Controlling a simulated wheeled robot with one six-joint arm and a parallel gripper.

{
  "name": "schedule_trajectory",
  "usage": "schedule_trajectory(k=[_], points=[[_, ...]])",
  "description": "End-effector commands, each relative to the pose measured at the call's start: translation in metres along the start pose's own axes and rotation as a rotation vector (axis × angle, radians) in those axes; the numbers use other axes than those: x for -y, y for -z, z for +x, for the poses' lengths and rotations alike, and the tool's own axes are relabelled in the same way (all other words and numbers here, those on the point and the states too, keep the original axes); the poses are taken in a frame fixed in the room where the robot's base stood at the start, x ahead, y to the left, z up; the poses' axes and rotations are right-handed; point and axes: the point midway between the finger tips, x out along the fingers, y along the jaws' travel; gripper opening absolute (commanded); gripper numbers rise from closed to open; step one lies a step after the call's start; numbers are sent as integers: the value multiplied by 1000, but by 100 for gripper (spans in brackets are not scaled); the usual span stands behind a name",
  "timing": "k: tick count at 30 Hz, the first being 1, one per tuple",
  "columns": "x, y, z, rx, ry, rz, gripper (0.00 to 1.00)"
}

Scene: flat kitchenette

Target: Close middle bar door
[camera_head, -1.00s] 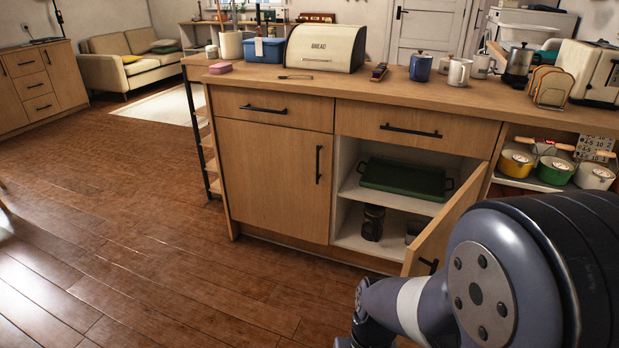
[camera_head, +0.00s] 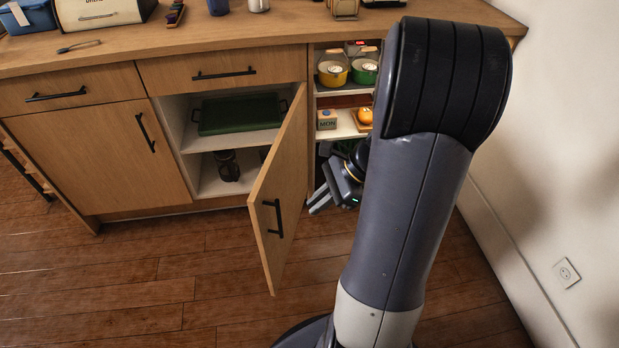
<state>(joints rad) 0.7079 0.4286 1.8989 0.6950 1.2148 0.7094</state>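The middle bar door (camera_head: 283,190) is a light wood door that stands wide open, hinged at its right side and swung out toward me. My arm hides part of the gripper's wrist.
An open shelf unit (camera_head: 347,89) with a yellow pot (camera_head: 332,74) and a green pot (camera_head: 365,72) is right of the cabinet. A closed left door (camera_head: 108,158) and drawers are beside it. A white wall (camera_head: 560,130) bounds the right. The wooden floor (camera_head: 140,290) in front is clear.

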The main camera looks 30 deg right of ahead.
Motion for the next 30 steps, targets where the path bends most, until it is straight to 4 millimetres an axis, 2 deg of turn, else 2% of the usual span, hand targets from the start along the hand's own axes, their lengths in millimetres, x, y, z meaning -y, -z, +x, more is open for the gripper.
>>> schedule_trajectory(k=[1, 3, 6, 9, 14, 25, 30], points=[[7, 2, -19, 21, 42, 73, 7], [13, 5, -32, 47, 80, 145, 1], [18, 9, -43, 70, 114, 205, 0], [19, 11, -42, 78, 123, 226, 0], [21, 11, -20, 80, 119, 226, 0], [31, 6, 59, 78, 117, 222, 0], [37, -12, 71, 76, 121, 219, 0]])
